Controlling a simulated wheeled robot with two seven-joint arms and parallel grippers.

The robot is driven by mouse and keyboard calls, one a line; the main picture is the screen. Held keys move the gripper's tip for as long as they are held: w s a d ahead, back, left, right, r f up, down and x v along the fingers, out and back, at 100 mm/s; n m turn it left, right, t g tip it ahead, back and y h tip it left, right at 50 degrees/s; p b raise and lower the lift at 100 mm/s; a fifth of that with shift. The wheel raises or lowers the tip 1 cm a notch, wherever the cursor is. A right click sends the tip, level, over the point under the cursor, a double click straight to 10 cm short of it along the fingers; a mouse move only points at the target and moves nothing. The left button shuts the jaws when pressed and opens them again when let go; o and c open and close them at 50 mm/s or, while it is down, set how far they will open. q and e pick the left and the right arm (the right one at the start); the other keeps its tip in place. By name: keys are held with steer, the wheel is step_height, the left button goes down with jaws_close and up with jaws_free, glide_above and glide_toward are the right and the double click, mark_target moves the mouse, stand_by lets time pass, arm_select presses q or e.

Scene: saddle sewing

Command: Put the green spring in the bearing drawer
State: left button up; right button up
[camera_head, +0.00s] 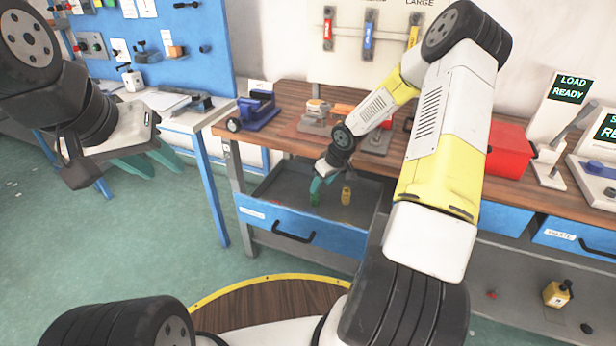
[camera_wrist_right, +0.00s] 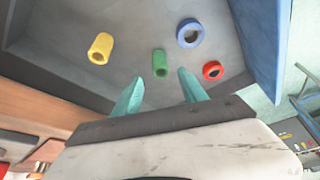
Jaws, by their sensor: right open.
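The green spring (camera_wrist_right: 160,63) is a small green cylinder inside the open blue-fronted drawer (camera_head: 300,232) under the wooden bench. My right gripper (camera_wrist_right: 160,86) is open over the drawer, with its teal fingers apart. The green spring shows between and just beyond the fingertips in the right wrist view, with a gap on each side. In the head view my right gripper (camera_head: 321,182) points down into the drawer, and the green spring (camera_head: 315,199) shows just below it. My left gripper (camera_head: 155,168) is empty, its teal fingers apart, above the floor at the left.
The drawer also holds a yellow cylinder (camera_wrist_right: 100,48), a blue ring (camera_wrist_right: 190,34) and a red ring (camera_wrist_right: 212,70). On the bench are a blue vise (camera_head: 258,110) and a red box (camera_head: 507,148). Another blue drawer (camera_head: 575,235) is shut at the right.

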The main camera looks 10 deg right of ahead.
steer(key=s+r+m+h, duration=0.15)
steer(key=s+r, duration=0.45)
steer(key=r, duration=0.6)
steer(key=s+r+m+h, duration=0.1)
steer(key=s+r+h, duration=0.1)
steer(key=s+r, duration=0.75)
steer(key=s+a+r+m+t+y, duration=0.2)
steer(key=s+a+r, duration=0.4)
steer(key=s+r, duration=0.6)
steer(key=s+y, duration=0.1)
steer(key=s, duration=0.2)
steer(key=shift+a+m, duration=0.2)
steer(key=shift+m, duration=0.15)
steer(key=shift+y, duration=0.25)
steer(key=shift+c, duration=0.2)
